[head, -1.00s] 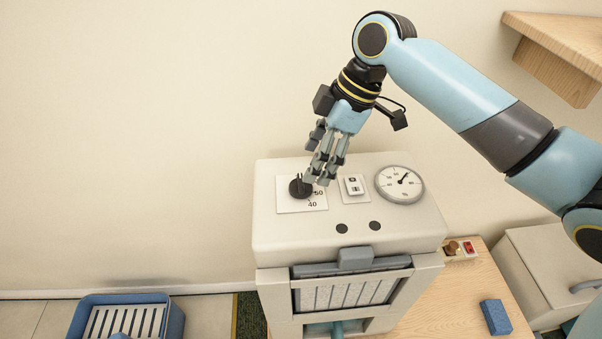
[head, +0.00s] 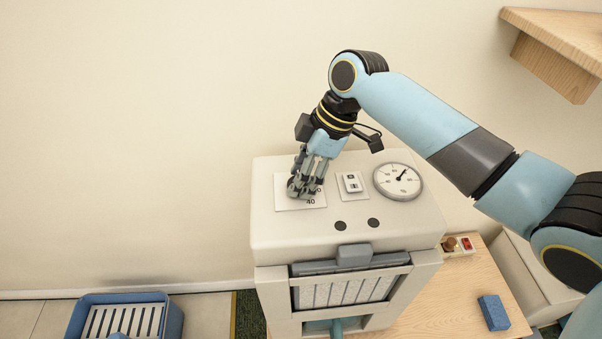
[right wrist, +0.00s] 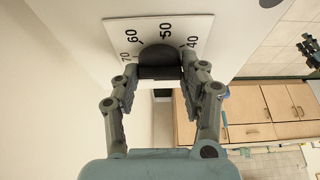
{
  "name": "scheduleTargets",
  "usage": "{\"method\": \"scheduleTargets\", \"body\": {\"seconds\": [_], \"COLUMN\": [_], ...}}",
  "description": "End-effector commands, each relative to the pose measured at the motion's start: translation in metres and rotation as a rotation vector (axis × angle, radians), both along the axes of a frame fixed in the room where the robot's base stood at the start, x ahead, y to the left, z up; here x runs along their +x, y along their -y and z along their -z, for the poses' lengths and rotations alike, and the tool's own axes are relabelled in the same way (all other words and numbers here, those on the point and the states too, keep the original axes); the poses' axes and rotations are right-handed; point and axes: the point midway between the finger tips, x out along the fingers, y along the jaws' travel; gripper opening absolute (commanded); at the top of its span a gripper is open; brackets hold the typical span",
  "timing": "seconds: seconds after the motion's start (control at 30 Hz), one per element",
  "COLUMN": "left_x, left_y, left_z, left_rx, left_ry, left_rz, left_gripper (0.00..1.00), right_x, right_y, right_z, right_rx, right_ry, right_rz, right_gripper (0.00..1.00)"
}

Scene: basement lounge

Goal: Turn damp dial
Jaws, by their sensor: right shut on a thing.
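The damp dial is a black knob on a white scale plate (head: 286,205) on top of a cream dehumidifier (head: 275,232). In the right wrist view the dark knob (right wrist: 160,62) sits in front of the plate's numbers 40, 50, 60 and 70. My right gripper (head: 300,188) reaches down onto the knob and hides most of it in the head view. In the right wrist view its two fingers (right wrist: 160,82) are shut on the knob from both sides. The knob's pointer mark cannot be made out. My left gripper is not in view.
A small switch plate (head: 353,186) and a round gauge (head: 398,181) are right of the dial. A blue block (head: 494,314) and a power strip (head: 456,247) lie on the wooden table (head: 440,308). A blue crate (head: 174,314) stands lower left. A wooden shelf (head: 555,48) juts out upper right.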

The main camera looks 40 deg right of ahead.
Motion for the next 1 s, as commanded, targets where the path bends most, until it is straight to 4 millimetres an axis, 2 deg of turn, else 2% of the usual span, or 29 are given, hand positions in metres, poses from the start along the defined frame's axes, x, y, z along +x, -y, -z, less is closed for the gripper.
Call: {"method": "scheduleTargets", "body": {"seconds": [0.03,0.13,0.47,0.67,1.0], "left_x": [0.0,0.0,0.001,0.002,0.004], "left_y": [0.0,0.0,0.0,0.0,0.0], "left_z": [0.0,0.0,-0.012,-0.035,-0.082], "left_rx": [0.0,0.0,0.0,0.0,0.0], "left_ry": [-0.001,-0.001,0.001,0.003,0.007], "left_rz": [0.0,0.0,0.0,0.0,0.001], "left_gripper": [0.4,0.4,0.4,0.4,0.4], "right_x": [0.0,0.0,-0.001,-0.002,-0.003], "right_y": [0.0,0.0,0.0,-0.001,-0.003], "right_z": [0.0,0.0,-0.002,-0.005,-0.005], "right_rx": [0.0,0.0,0.0,0.001,0.001], "right_ry": [0.0,0.0,-0.002,-0.003,-0.003], "right_rz": [0.0,0.0,0.057,0.18,0.481], "right_gripper": [0.22,0.11,0.11,0.11,0.11]}}
